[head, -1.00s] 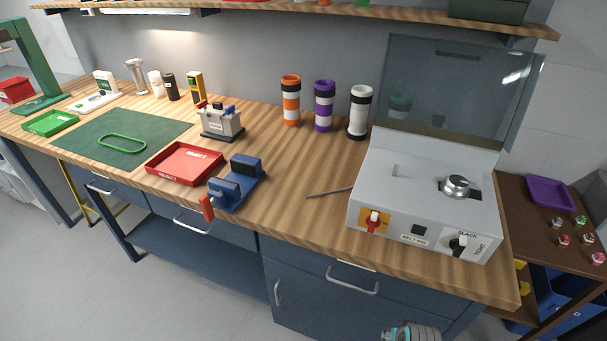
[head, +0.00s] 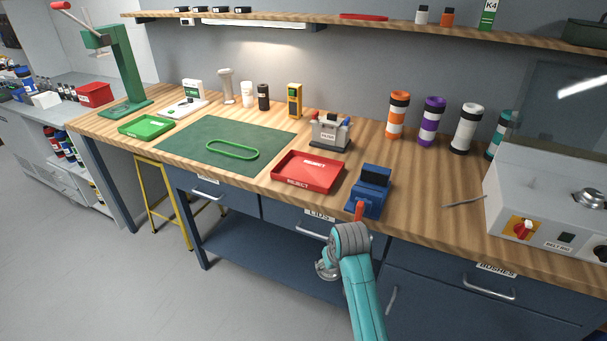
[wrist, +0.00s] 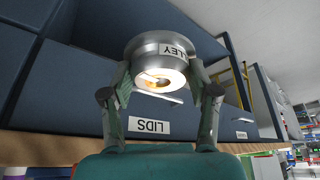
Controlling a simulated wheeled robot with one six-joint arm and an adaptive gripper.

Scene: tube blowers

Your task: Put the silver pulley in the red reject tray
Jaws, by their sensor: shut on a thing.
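The silver pulley (wrist: 150,45) is held between the two fingers of my gripper (wrist: 160,85) in the wrist view. It is a round metal ring with a bright centre and an upside-down label ending in "LLEY". In the head view my gripper (head: 328,268) is low in front of the bench, below the worktop edge, and the pulley there is too small to make out clearly. The red reject tray (head: 309,187) lies on the worktop near its front edge, above and left of my gripper. It looks empty and carries REJECT labels.
A blue vice (head: 374,180) with a red handle stands right of the tray. Drawer fronts, one labelled LIDS (wrist: 149,125), are close to the gripper.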

